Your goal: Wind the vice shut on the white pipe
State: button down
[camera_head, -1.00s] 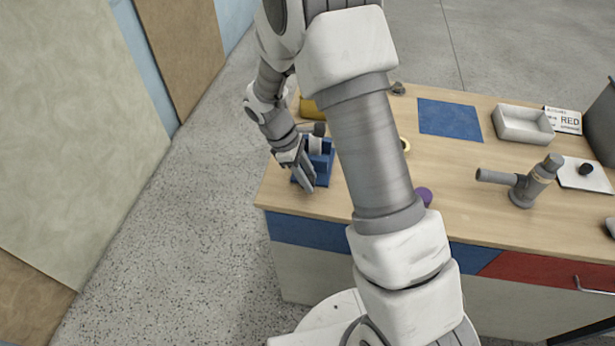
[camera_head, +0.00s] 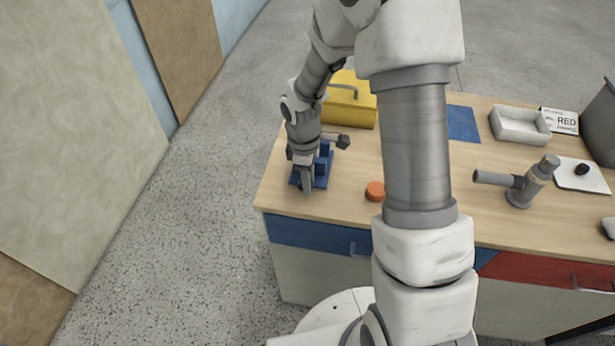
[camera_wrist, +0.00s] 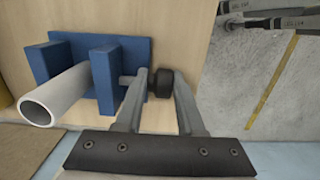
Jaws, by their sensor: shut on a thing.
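The blue vice (camera_head: 322,170) stands on the left end of the bench. It also shows at the upper left of the wrist view (camera_wrist: 106,80). The white pipe (camera_wrist: 62,92) lies between its two upright blue jaws, with its open end toward the camera. Whether both jaws touch the pipe I cannot tell. A grey screw runs out of the right jaw to a black knob (camera_wrist: 160,84). My gripper (camera_wrist: 157,76) is shut on this knob, one finger on each side. In the head view my gripper (camera_head: 304,186) partly covers the vice and hides the pipe.
A yellow box (camera_head: 350,108) stands behind the vice, and an orange disc (camera_head: 375,191) lies to its right. Farther right are a blue mat (camera_head: 463,123), a white tray (camera_head: 520,126) and a grey pipe fitting (camera_head: 520,188). My arm hides the bench's middle.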

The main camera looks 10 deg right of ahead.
jog(key=y+p, duration=0.1)
jog(key=s+t+y+p, duration=0.1)
jog(key=y, duration=0.1)
jog(key=shift+d+f, duration=0.1)
jog(key=shift+d, duration=0.05)
jog(key=shift+f+t+y+p, duration=0.25)
jog(key=shift+t+y+p, duration=0.25)
jog(key=shift+y, duration=1)
jog(key=shift+d+f+t+y+b, duration=0.1)
jog(key=shift+t+y+b, duration=0.15)
jog(key=shift+y, duration=0.35)
jog(key=shift+d+f+t+y+b, duration=0.15)
jog(key=shift+t+y, duration=0.2)
jog(key=shift+y, duration=0.25)
jog(key=shift+f+t+y+b, duration=0.15)
jog(key=shift+t+y+b, duration=0.45)
jog(key=shift+y+b, duration=0.6)
jog(key=shift+s+y, duration=0.1)
jog(key=shift+y, duration=0.3)
jog(key=c, duration=0.7)
grip_release()
